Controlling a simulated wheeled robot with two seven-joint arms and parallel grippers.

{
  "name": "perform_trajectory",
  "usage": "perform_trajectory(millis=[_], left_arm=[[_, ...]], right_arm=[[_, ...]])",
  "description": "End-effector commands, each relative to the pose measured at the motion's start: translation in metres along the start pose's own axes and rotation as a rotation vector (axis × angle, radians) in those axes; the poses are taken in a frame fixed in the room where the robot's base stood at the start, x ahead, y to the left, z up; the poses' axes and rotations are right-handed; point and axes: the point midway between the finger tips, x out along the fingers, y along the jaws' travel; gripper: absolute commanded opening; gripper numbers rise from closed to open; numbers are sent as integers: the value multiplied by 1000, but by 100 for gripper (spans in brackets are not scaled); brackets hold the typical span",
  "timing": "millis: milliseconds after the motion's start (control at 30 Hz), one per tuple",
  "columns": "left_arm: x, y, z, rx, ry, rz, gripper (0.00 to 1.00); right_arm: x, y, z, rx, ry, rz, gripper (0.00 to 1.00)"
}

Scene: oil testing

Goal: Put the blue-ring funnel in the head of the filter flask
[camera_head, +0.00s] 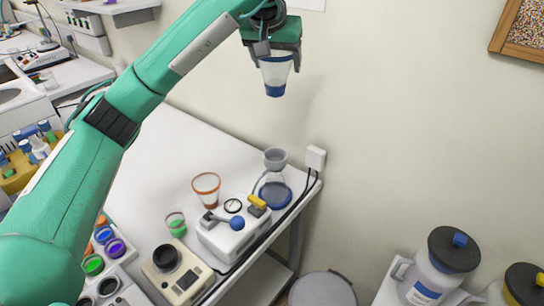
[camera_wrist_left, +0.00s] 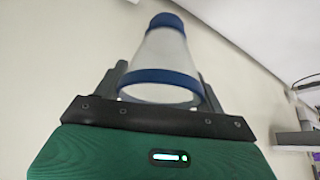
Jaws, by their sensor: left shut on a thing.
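My left gripper (camera_head: 277,62) is shut on the blue-ring funnel (camera_head: 274,82), a clear funnel with a blue ring and a blue lower end. It hangs high in the air, narrow end down, above the back end of the table. The left wrist view shows the funnel (camera_wrist_left: 165,62) between the gripper's two fingers (camera_wrist_left: 162,85). The filter flask (camera_head: 273,190) stands well below, at the table's far right corner, with a grey head (camera_head: 275,158) and blue liquid inside. The funnel and flask are apart. My right gripper is not in view.
An orange-ringed funnel (camera_head: 206,189) and a white pump-like device (camera_head: 233,232) with a blue knob stand close to the flask. A green cup (camera_head: 176,224) and a beige instrument (camera_head: 177,272) are nearer. A white wall socket (camera_head: 316,157) with cables is right of the flask.

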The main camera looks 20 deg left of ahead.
Motion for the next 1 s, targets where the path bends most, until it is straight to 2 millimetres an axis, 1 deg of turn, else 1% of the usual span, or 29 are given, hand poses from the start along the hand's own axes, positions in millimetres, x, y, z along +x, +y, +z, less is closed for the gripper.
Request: perform_trajectory(millis=[67,167,600,800,900,1000], left_arm=[[1,2,1,7,-1,3,48],[13,3,8,10,-3,4,48],[91,2,54,8,-5,4,48],[122,3,72,7,-4,4,48],[132,2,77,7,-2,4,48],[137,2,80,7,-1,4,48]], right_arm=[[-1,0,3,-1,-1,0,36],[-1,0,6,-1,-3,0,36],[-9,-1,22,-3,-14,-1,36],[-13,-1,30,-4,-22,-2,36],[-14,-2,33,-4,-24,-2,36],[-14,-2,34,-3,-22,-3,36]])
